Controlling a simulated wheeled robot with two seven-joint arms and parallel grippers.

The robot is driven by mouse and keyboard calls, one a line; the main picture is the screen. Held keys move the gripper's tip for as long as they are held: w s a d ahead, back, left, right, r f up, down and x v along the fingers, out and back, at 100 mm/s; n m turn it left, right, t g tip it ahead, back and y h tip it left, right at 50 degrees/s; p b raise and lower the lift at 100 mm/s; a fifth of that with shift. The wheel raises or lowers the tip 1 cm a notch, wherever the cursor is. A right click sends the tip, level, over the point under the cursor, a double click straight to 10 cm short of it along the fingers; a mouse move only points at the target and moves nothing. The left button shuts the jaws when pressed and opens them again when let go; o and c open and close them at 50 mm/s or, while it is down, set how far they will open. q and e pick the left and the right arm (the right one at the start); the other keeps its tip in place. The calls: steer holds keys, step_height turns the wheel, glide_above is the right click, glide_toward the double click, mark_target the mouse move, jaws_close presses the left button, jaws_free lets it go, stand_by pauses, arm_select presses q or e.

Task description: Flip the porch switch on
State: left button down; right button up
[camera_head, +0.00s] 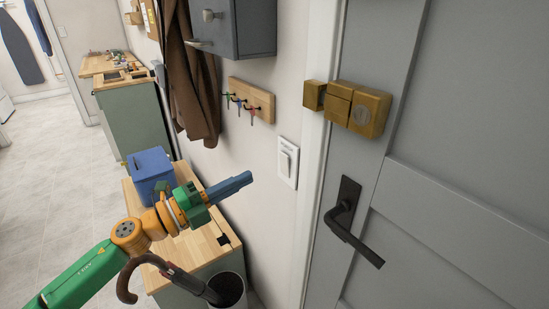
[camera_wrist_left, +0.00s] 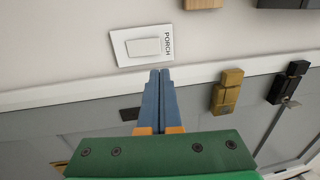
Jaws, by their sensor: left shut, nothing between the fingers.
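The porch switch (camera_head: 288,162) is a white rocker on a white wall plate, left of the door frame in the head view. In the left wrist view the switch (camera_wrist_left: 143,46) shows near the top, with the word PORCH on its plate. My left gripper (camera_head: 250,177) is shut and empty, its blue fingers pointing toward the wall, apart from the plate and to its left in the head view. In the left wrist view the left gripper's fingertips (camera_wrist_left: 160,72) appear just below the plate. Whether the rocker is on or off I cannot tell. My right gripper is out of view.
The grey door has a black lever handle (camera_head: 345,219) and a brass lock (camera_head: 357,108). A key rack (camera_head: 250,99) hangs above and left of the switch. Below are a wooden-topped cabinet (camera_head: 215,241), a blue box (camera_head: 150,168) and a bin with an umbrella (camera_head: 228,290).

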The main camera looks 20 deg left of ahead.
mark_target(286, 157)
arm_select(q)
steer(key=p+x, duration=0.3)
steer(key=x, duration=0.5)
steer(key=shift+r, duration=0.1)
steer(key=shift+w+d, duration=0.2)
steer(key=shift+w, duration=0.15)
